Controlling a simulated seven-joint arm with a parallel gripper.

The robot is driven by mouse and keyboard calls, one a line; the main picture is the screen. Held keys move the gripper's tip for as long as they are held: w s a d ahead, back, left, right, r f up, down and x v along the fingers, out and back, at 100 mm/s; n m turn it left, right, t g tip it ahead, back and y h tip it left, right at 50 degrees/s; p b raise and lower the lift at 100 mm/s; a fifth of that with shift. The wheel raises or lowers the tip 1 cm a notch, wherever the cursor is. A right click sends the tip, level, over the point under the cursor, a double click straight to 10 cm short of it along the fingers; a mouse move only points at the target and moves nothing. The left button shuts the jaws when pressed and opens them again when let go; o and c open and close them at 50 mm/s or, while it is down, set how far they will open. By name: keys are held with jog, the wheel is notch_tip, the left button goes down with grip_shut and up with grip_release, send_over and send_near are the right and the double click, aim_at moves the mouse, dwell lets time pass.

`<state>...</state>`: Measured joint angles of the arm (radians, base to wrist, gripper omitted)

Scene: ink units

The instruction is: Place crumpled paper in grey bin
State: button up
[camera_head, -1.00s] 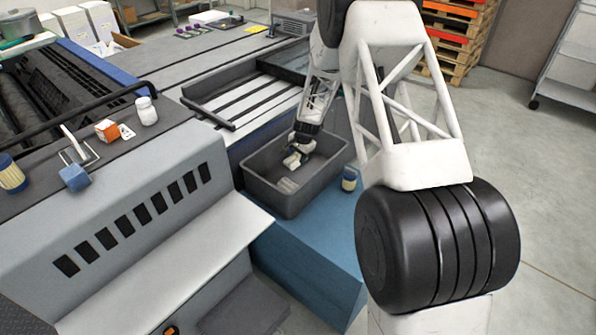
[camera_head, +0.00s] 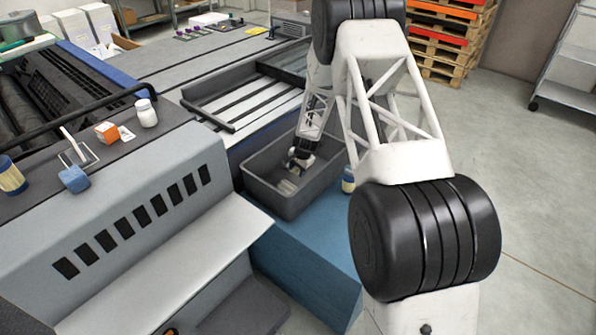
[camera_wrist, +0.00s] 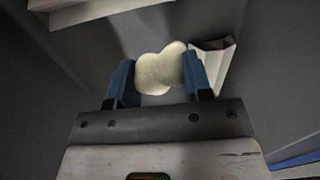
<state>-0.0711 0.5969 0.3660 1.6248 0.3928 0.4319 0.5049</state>
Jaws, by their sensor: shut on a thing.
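The grey bin (camera_head: 262,196) stands on a blue surface in the middle of the head view. My gripper (camera_head: 290,172) is down inside the bin, below its rim. In the wrist view, the blue fingers of my gripper (camera_wrist: 160,80) are shut on a cream, lumpy piece of crumpled paper (camera_wrist: 160,72). Grey bin walls (camera_wrist: 265,90) surround it in that view. A pale folded piece (camera_wrist: 214,62) lies just beyond the right finger, and another pale piece (camera_wrist: 85,12) shows at the top left.
A jar with a blue and yellow band (camera_head: 348,180) stands right of the bin, partly behind my arm. The grey machine (camera_head: 150,215) borders the bin on the left. A white bottle (camera_head: 146,113), an orange box (camera_head: 107,132) and a blue block (camera_head: 74,179) sit on it.

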jog(key=shift+f, duration=0.4)
jog(key=shift+f, duration=0.55)
jog(key=o, duration=1.2)
jog(key=shift+v, duration=0.8)
jog(key=v, duration=1.1)
jog(key=shift+r, duration=0.3)
